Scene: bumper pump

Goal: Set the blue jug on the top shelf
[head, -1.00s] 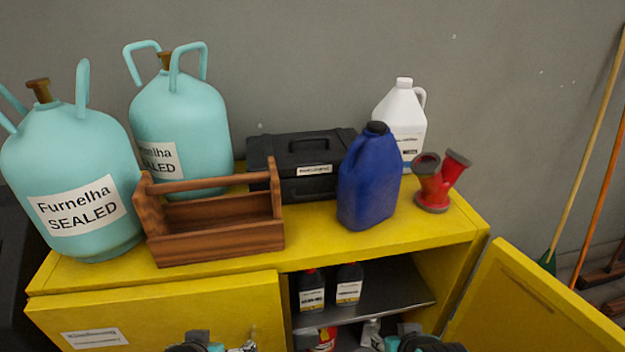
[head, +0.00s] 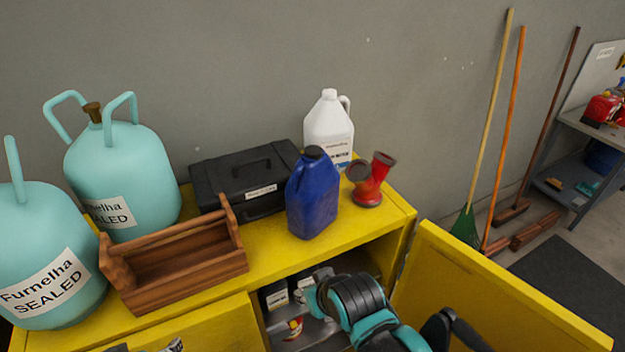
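The blue jug (head: 313,200), with a dark cap, stands upright on the yellow top of the cabinet (head: 268,262), in front of a white jug. No gripper touches it. Only a small grey tip of my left gripper (head: 172,346) shows at the bottom edge, in front of the cabinet's closed side.
A wooden tool carrier (head: 175,268), a black case (head: 240,180), the white jug (head: 329,125), a red fitting (head: 372,182) and two teal tanks (head: 125,175) crowd the top. The open yellow door (head: 490,295) stands out at right. Brooms (head: 490,120) lean on the wall.

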